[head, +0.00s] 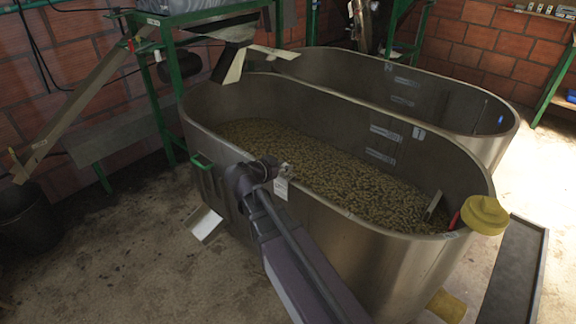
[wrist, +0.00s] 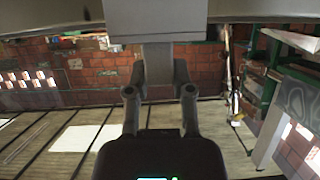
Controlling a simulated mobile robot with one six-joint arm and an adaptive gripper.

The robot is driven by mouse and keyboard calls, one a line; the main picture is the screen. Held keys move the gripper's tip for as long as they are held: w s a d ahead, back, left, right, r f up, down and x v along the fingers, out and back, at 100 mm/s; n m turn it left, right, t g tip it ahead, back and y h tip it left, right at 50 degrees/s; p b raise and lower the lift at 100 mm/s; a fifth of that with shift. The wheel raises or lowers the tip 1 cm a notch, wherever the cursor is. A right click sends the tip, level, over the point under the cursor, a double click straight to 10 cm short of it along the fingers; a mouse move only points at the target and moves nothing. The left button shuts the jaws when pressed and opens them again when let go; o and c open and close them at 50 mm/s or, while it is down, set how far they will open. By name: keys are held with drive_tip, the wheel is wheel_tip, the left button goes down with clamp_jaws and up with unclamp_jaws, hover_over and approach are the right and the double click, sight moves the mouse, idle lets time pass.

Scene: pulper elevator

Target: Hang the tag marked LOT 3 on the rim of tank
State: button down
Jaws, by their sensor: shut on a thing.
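My gripper (head: 272,168) is at the near rim of the front steel tank (head: 370,255), left of its middle. It is shut on a small pale tag (head: 281,189), which shows just past the fingers against the tank's near wall. The tag's marking is too small to read, and I cannot tell whether it touches the rim. In the wrist view, the fingers (wrist: 158,75) close on a grey piece with a broad flat part (wrist: 155,22) above them. The front tank holds a bed of beans (head: 310,155) and has a small white label marked 1 (head: 418,133) on its far wall.
A second steel tank (head: 455,110) stands behind the first. A yellow object (head: 484,214) sits at the front tank's right end, beside a dark ramp (head: 515,275). A green handle (head: 202,161) and white panel (head: 206,223) are at left. The floor at lower left is clear.

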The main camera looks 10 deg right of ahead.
drive_tip(key=shift+f, duration=0.25)
drive_tip(key=shift+c, duration=2.1)
unclamp_jaws()
drive_tip(key=shift+s, duration=0.15)
